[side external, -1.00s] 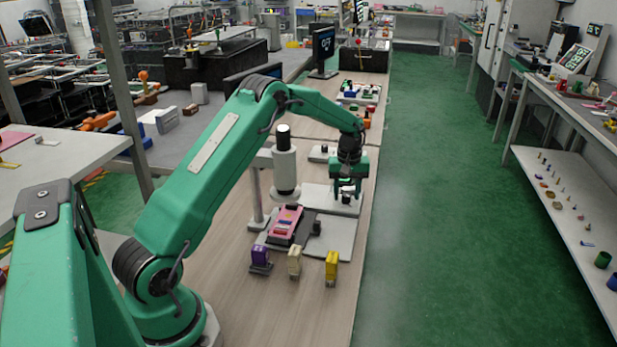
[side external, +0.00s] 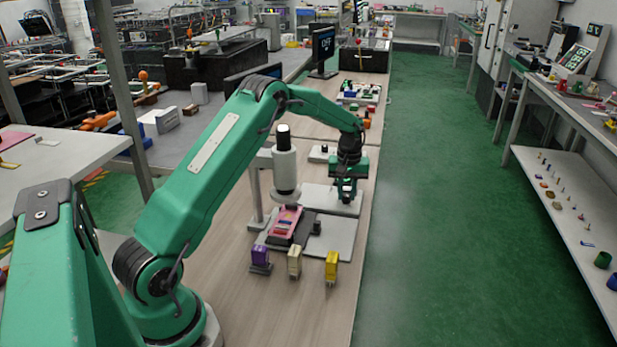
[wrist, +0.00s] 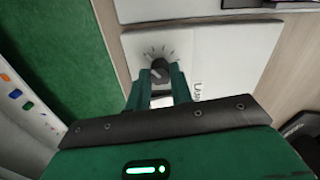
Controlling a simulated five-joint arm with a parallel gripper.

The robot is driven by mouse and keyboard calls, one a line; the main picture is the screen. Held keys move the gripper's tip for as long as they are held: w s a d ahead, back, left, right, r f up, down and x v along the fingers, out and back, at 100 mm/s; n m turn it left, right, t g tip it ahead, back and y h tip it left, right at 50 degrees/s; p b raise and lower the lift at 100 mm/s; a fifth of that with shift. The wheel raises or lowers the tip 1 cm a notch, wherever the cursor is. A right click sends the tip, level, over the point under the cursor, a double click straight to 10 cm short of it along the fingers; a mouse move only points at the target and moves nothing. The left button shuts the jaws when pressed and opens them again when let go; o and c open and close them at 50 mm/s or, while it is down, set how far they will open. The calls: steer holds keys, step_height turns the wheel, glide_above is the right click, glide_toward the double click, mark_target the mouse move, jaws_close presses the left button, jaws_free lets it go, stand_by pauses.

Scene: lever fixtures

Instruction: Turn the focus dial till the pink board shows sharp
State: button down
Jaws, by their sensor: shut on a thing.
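The focus dial (wrist: 159,68) is a dark knob on a light panel with tick marks around it, seen in the wrist view. My gripper (wrist: 160,80) is shut on the dial, with a finger on each side of it. In the side view my gripper (side external: 345,190) is over the light plate, and the dial is mostly hidden by it. The pink board (side external: 285,223) lies on a dark holder below the grey microscope-like column (side external: 285,165). I cannot tell from these views how sharp its picture is. A monitor (side external: 323,45) stands farther back.
A purple block (side external: 260,258), a cream block (side external: 294,262) and a yellow block (side external: 331,267) stand in front of the board's base plate (side external: 335,240). Trays with small parts are farther back on the bench. The bench front is clear.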

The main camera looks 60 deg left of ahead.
mark_target(347, 195)
steer(key=m, duration=1)
steer(key=shift+m, duration=0.3)
stand_by(0.4)
steer(key=c, duration=1.2)
jaws_free()
steer(key=shift+c, duration=0.2)
steer(key=shift+r, duration=0.1)
steer(key=shift+r, duration=3.8)
steer(key=shift+d+r, duration=0.1)
steer(key=shift+r, duration=0.05)
